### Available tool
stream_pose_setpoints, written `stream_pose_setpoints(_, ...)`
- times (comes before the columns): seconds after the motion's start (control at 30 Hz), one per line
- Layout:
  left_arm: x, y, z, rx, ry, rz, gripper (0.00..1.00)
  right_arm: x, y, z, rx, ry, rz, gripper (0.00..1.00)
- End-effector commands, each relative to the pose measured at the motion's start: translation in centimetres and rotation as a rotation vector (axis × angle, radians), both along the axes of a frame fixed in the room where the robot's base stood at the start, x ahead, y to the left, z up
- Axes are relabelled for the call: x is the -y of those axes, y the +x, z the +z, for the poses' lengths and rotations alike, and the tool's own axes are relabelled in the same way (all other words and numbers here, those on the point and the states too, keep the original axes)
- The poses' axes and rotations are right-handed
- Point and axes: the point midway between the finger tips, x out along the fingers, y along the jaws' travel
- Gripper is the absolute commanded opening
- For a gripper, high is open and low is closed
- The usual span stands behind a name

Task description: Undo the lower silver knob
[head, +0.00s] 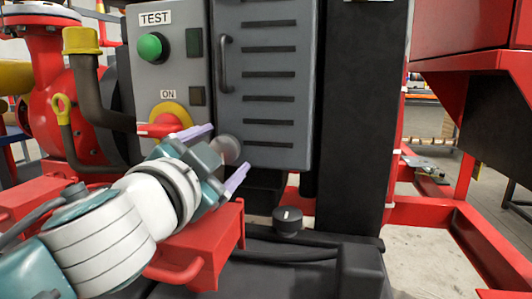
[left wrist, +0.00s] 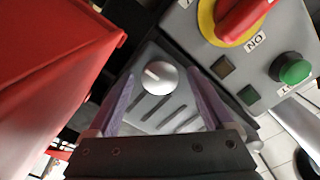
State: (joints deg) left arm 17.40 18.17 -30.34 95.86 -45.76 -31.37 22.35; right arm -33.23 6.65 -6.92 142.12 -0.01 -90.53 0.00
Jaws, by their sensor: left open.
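The silver knob (head: 229,149) sits at the lower left of the grey slotted panel (head: 265,95). In the left wrist view the knob (left wrist: 159,77) is round, with a pale line across its face. My left gripper (head: 222,157) is open, its two purple fingers pointing at the panel. In the left wrist view the knob lies between the two fingers of the left gripper (left wrist: 161,80), with a gap showing on each side. Whether the fingertips reach as deep as the knob I cannot tell. No other silver knob shows. My right gripper is out of view.
Left of the panel is a control box (head: 176,75) with a green button (head: 151,47) and a red switch (head: 165,128) on yellow. A dark handle (head: 224,62) is on the panel. A red box (head: 205,250) lies below my left wrist, and a black cap (head: 288,218) stands below the panel.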

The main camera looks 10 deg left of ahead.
Motion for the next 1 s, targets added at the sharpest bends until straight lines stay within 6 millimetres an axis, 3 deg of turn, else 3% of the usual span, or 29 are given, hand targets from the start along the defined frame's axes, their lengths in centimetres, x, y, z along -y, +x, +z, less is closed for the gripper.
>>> stream_pose_setpoints(0.2, 0.03, 0.00, 0.01, 0.000, 0.000, 0.000, 0.84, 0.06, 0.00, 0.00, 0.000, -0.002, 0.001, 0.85)
stream_pose_setpoints(0.9, 0.02, -0.02, 0.01, 0.000, 0.000, 0.000, 0.06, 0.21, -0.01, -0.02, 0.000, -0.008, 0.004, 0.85)
stream_pose_setpoints(1.0, 0.02, -0.02, 0.01, 0.000, 0.000, 0.000, 0.00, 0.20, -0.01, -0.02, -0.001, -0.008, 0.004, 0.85)
